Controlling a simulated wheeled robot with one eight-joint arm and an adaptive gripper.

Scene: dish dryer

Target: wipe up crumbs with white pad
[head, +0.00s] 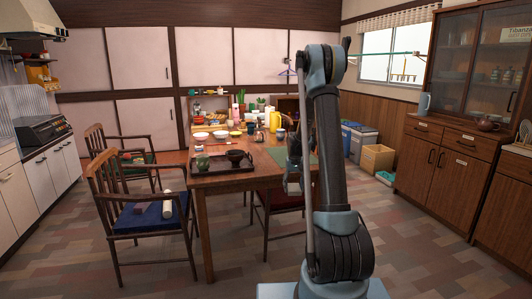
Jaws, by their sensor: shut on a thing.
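My gripper (293,185) is at the right side of the wooden table (212,182), over or beside the green mat (277,156). It is small and partly hidden by my arm. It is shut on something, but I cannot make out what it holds. I cannot pick out the white pad for certain, and crumbs are too small to see.
A dark tray (222,178) with a green pot (202,161) and a dark bowl (236,156) is at the table's near end. Bowls, a yellow jug (275,121) and bottles crowd the far end. A chair with a blue cushion (150,217) stands left.

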